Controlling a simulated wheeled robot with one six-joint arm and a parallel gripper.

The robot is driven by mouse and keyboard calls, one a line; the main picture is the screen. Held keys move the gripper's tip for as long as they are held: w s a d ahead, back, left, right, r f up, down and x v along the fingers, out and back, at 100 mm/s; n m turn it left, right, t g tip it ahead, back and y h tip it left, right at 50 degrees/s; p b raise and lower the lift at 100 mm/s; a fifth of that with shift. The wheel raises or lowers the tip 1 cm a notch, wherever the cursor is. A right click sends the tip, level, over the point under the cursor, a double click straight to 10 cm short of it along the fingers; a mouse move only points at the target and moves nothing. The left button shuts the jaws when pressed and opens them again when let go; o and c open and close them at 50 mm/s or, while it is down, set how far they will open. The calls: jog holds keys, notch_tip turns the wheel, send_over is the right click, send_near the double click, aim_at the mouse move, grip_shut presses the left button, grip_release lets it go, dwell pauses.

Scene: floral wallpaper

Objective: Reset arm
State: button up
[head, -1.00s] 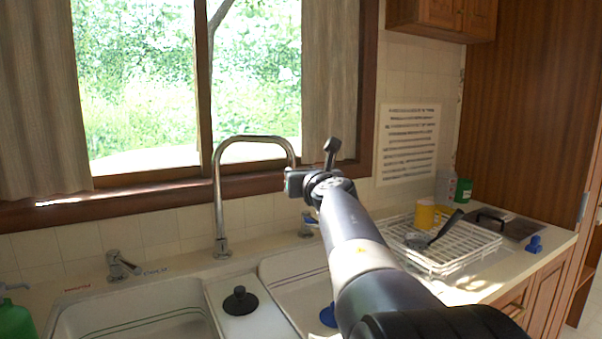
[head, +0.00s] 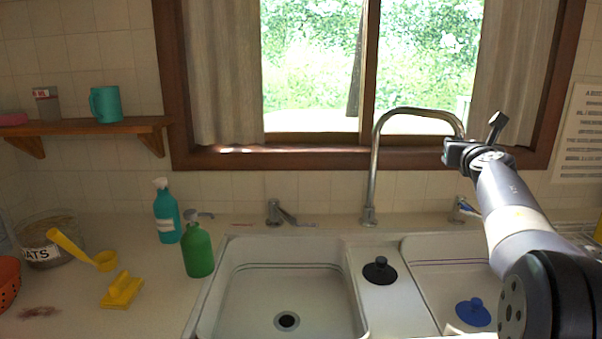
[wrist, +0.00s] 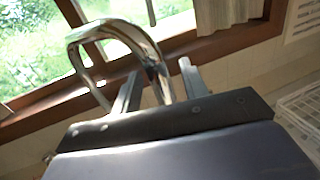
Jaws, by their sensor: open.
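My arm reaches up from the lower right of the head view toward the window. My gripper (head: 474,138) is raised beside the curved end of the chrome faucet (head: 373,170), above the right basin. In the wrist view my gripper (wrist: 158,82) shows two fingers held apart, with nothing between them that I can see it grasp. The faucet (wrist: 115,32) arches behind the fingers there; I cannot tell whether anything touches.
The left basin (head: 285,290) is empty. A black plug (head: 380,271) sits between the basins and a blue plug (head: 473,312) in the right one. A shelf (head: 85,127) hangs above.

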jog(key=shift+x, duration=1.2)
jog(key=shift+a, duration=0.1)
jog(key=shift+s, duration=0.1)
jog(key=shift+a, duration=0.1)
